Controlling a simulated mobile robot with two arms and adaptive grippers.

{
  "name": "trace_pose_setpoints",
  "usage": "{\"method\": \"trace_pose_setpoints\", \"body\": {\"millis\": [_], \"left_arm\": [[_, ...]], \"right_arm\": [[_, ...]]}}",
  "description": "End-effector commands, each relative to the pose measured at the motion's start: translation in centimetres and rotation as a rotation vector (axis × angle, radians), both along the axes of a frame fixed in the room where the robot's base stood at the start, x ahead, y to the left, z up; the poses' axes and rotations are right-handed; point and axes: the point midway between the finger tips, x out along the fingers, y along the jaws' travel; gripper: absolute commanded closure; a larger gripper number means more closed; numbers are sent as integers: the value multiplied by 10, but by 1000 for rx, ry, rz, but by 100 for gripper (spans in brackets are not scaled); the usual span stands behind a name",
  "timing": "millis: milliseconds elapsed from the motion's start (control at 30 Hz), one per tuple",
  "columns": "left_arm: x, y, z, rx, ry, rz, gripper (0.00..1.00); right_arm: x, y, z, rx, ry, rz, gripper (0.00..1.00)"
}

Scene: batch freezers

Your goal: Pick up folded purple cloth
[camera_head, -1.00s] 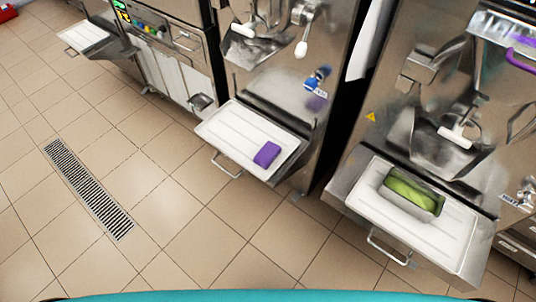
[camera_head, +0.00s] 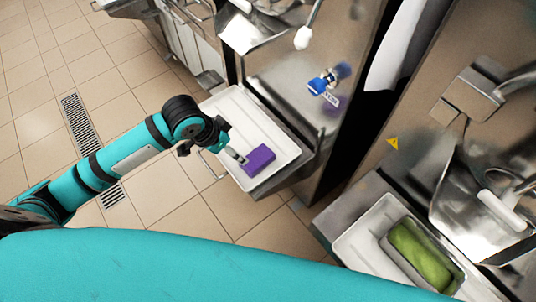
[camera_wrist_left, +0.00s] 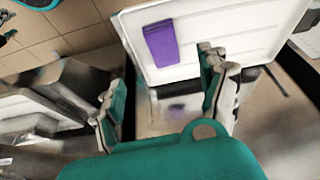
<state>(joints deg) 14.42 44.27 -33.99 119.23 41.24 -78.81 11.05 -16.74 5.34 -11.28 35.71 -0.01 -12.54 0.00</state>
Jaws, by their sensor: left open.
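The folded purple cloth (camera_head: 259,159) lies flat on a white tray (camera_head: 231,104) that sticks out from the front of a steel freezer. My left gripper (camera_head: 238,155) reaches in from the left, its tips close to the cloth's left side in the head view. In the left wrist view the cloth (camera_wrist_left: 161,42) lies on the tray (camera_wrist_left: 270,35) beyond the fingers of my left gripper (camera_wrist_left: 163,98). The fingers are spread wide with nothing between them. Whether a fingertip touches the cloth I cannot tell. My right gripper is not in view.
A second white tray (camera_head: 352,246) at the lower right holds a metal pan with a green block (camera_head: 420,254). A blue knob (camera_head: 319,84) and a steel freezer front (camera_head: 290,85) stand behind the cloth's tray. Tiled floor with a drain grate (camera_head: 80,125) is open at left.

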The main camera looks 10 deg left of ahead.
Motion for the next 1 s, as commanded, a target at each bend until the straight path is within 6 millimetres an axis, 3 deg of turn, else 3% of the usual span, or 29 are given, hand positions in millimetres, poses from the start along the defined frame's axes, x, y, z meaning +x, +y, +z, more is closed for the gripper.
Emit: {"method": "trace_pose_setpoints", "body": {"millis": [267, 500, 833, 1000], "left_arm": [[14, -11, -46, 0, 4, -2, 23], [31, -22, -91, 1, 2, -1, 23], [41, -27, -117, 0, 0, -2, 23], [52, -31, -139, 1, 1, -1, 23]], "right_arm": [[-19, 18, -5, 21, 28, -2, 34], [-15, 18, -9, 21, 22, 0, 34], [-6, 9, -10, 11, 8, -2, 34], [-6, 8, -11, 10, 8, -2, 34]]}}
